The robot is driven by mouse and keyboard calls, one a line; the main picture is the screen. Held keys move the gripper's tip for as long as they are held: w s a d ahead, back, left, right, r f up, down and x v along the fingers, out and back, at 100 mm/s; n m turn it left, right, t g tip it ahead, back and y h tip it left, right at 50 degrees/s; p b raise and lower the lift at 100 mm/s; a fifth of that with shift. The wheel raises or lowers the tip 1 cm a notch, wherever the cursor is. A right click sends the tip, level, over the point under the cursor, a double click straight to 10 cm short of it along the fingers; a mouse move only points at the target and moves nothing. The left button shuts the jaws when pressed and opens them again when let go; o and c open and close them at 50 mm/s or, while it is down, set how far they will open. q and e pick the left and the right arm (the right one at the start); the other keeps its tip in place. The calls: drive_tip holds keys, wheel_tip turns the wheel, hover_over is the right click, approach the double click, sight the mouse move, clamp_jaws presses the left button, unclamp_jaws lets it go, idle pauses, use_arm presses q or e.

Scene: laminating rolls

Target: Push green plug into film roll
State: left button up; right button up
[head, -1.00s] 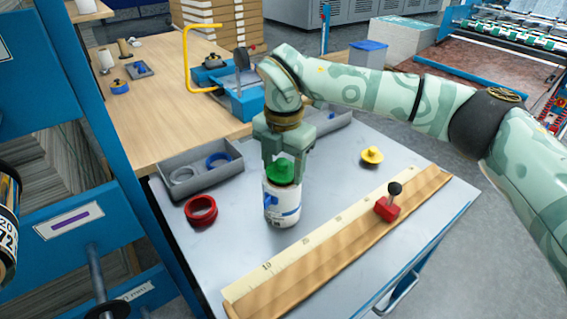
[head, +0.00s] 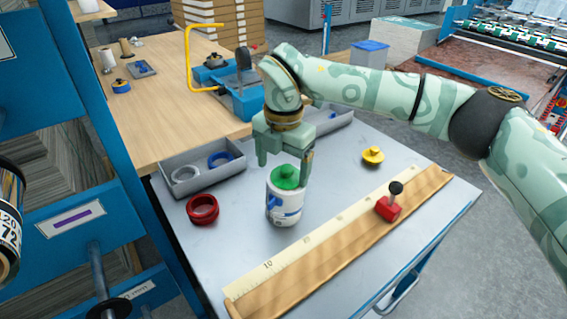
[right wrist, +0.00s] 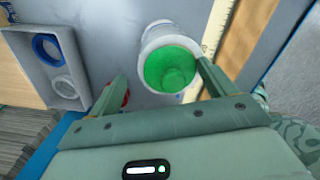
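The white film roll (head: 285,208) with blue print stands upright on the grey table. The green plug (head: 286,178) sits at its top end, its knob facing up. In the right wrist view the plug (right wrist: 168,70) fills the mouth of the roll (right wrist: 152,32), with the white rim around it; I cannot tell how deep it sits. My right gripper (head: 285,161) is open just above the plug. In the wrist view its fingers (right wrist: 162,76) are spread and empty, the right one close to the plug's edge. My left gripper is not in view.
A red ring (head: 202,210) lies left of the roll. A grey tray (head: 197,179) holding rings stands behind it. A yellow plug (head: 373,156) is to the right. A wooden strip with a ruler (head: 330,245) and a red block (head: 388,208) run along the front.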

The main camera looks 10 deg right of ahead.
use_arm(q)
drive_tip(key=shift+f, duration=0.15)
use_arm(e)
drive_tip(key=shift+s+d+f, duration=0.1)
drive_tip(key=shift+s+f, duration=0.05)
drive_tip(key=shift+f, duration=0.4)
drive_tip(key=shift+s+f, duration=0.15)
drive_tip(key=shift+f, duration=0.4)
drive_tip(key=r, duration=0.2)
drive_tip(key=r+p, duration=0.1)
drive_tip(key=w+r+p, duration=0.1)
drive_tip(key=r, duration=0.1)
drive_tip(key=shift+r, duration=0.35)
use_arm(q)
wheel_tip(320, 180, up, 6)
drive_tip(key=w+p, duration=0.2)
drive_tip(key=p, duration=0.2)
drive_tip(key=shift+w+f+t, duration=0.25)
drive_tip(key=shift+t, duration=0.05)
use_arm(e)
wheel_tip(320, 180, up, 13)
drive_tip(key=shift+s+f, duration=0.15)
drive_tip(key=shift+s, duration=0.3)
drive_tip(key=shift+f, duration=0.1)
